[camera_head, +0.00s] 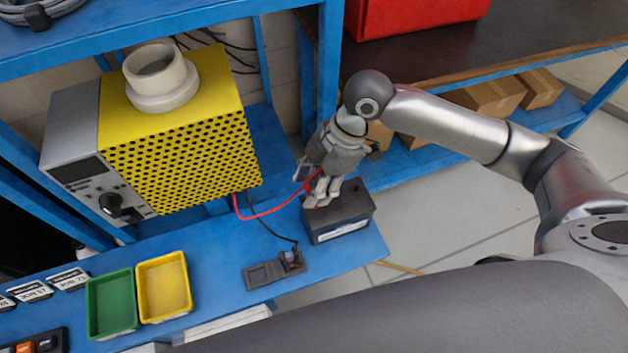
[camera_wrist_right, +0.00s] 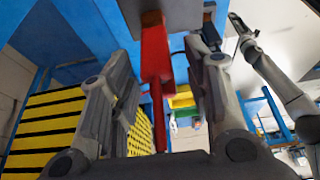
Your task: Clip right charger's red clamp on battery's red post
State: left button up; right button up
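The battery (camera_head: 338,222) is a dark box near the right end of the blue bench. My right gripper (camera_head: 312,195) is low over its left part, fingers pointing down; the battery's red post is hidden there. In the right wrist view the red clamp (camera_wrist_right: 155,60) lies between the fingers of my right gripper (camera_wrist_right: 158,55), with a gap visible on each side, so the gripper looks open around it. I cannot tell whether the clamp grips the post. The yellow charger (camera_head: 180,150) stands left, its red cable (camera_head: 268,214) running to the clamp. An arm's end (camera_wrist_right: 240,25), probably my left gripper, is too small to read.
A dark holder (camera_head: 262,274) with a black clamp (camera_head: 291,259) sits on the bench left of the battery. Green (camera_head: 111,303) and yellow (camera_head: 164,287) trays stand farther left. A blue upright (camera_head: 328,60) rises behind the gripper. Open floor lies to the right.

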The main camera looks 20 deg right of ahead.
jog(key=v, duration=1.2)
dwell(0.5)
